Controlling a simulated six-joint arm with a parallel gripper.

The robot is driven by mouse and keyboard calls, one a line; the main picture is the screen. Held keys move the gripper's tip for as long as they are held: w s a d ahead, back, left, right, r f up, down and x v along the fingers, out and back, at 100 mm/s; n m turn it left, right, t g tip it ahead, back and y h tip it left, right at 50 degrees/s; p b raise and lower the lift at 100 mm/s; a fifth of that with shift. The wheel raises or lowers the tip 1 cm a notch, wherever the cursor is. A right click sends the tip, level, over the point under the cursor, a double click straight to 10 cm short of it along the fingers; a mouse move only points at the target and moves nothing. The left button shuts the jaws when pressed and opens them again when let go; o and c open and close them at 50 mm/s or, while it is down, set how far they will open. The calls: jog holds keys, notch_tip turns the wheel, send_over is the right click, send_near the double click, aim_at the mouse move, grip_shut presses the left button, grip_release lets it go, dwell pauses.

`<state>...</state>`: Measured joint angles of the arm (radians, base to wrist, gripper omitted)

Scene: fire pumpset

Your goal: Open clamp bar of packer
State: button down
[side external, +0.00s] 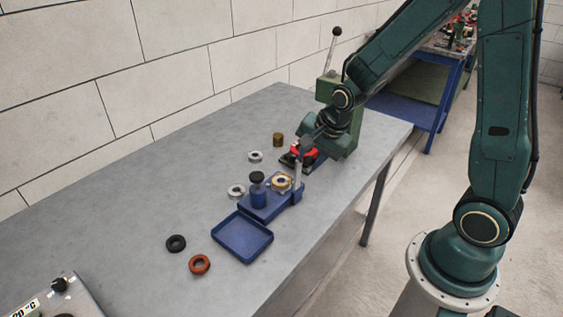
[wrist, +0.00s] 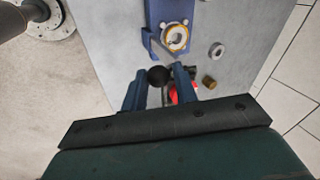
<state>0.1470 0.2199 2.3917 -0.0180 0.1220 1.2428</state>
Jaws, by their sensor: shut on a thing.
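The packer is a blue block (side external: 270,203) on the bench, with a brass-coloured ring seated on it (side external: 281,182). In the wrist view the packer's blue body (wrist: 168,10) is at top centre, with the ring (wrist: 176,38) on it. A grey upright bar (side external: 298,175), apparently the clamp bar, stands at its right end in the side view. My gripper (wrist: 160,74) is shut on a black ball knob (wrist: 158,77), seen between its two blue fingers. The knob's link to the bar is hidden. In the side view my gripper (side external: 301,147) is just beyond the bar.
A red-and-black object (side external: 290,160) lies close by my gripper. Grey rings (side external: 236,191), a brass cylinder (side external: 278,140), a black ring (side external: 176,243) and a red ring (side external: 200,264) lie on the bench. A blue tray (side external: 242,238) stands in front; a green lever press (side external: 335,110) stands behind.

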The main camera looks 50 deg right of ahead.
jog(key=shift+s+f, duration=0.85)
jog(key=shift+s, duration=0.3)
jog(key=shift+s+f, duration=0.85)
jog(key=shift+s, duration=0.3)
jog(key=c, duration=1.2)
grip_release()
jog(key=shift+a, duration=0.1)
jog(key=shift+r, duration=0.15)
jog(key=shift+v, duration=7.2)
jog(key=shift+s, duration=0.2)
